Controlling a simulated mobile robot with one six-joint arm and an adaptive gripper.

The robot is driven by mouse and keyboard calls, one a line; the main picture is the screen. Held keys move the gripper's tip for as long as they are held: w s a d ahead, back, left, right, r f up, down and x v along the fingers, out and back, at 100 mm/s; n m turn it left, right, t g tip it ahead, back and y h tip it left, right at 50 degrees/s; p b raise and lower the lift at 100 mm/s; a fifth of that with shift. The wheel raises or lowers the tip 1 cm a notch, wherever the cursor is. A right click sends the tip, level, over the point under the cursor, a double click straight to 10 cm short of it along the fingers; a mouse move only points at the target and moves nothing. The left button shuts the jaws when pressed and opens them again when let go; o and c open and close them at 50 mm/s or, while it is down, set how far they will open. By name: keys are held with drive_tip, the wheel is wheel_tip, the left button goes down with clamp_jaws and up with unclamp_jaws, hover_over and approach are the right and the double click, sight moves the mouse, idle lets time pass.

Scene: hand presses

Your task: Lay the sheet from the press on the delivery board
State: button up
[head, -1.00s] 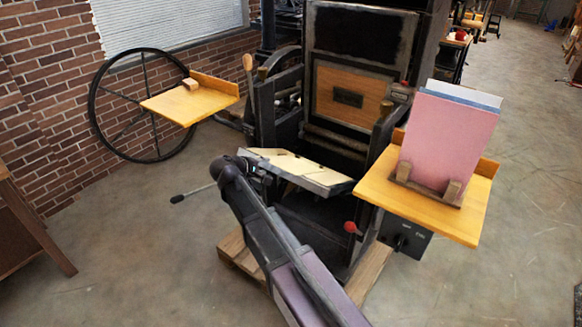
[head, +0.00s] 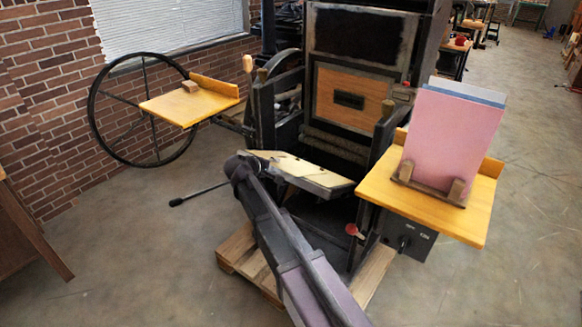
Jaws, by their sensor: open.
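The press (head: 360,35) stands in the middle, dark, with a wooden panel in its upright bed. A pale cream surface (head: 312,173) lies on its tilted platen; I cannot tell sheet from platen there. My arm comes up from the bottom, and my gripper (head: 262,168) is at the platen's left end, mostly hidden by my wrist. It is open, and I see nothing held in it. To the left is an orange wooden board (head: 188,108), bare except for a small wooden block (head: 190,87). No writing tells whether it is the delivery board.
A second wooden board (head: 440,222) on the right carries pink sheets (head: 452,140) with blue behind, leaning upright against wooden stops. A large flywheel (head: 92,115) stands left by the brick wall. A lever (head: 195,195) sticks out left. The press rests on a pallet (head: 372,275).

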clamp_jaws()
drive_tip(key=shift+s+a+r, duration=0.1)
drive_tip(key=shift+p+v, duration=0.75)
drive_tip(key=shift+v, duration=0.6)
drive_tip(key=shift+s, duration=0.1)
drive_tip(key=shift+s+a+r+p, duration=0.3)
drive_tip(key=shift+s+r+p, duration=0.05)
drive_tip(key=shift+r+p, duration=0.4)
drive_tip(key=shift+s+a+r+p, duration=0.25)
drive_tip(key=shift+s+r+p, duration=0.05)
drive_tip(key=shift+r+p, duration=0.45)
drive_tip(key=shift+s+a+r+p, duration=0.3)
drive_tip(key=shift+s+r+p, duration=0.05)
drive_tip(key=shift+r+p, duration=0.4)
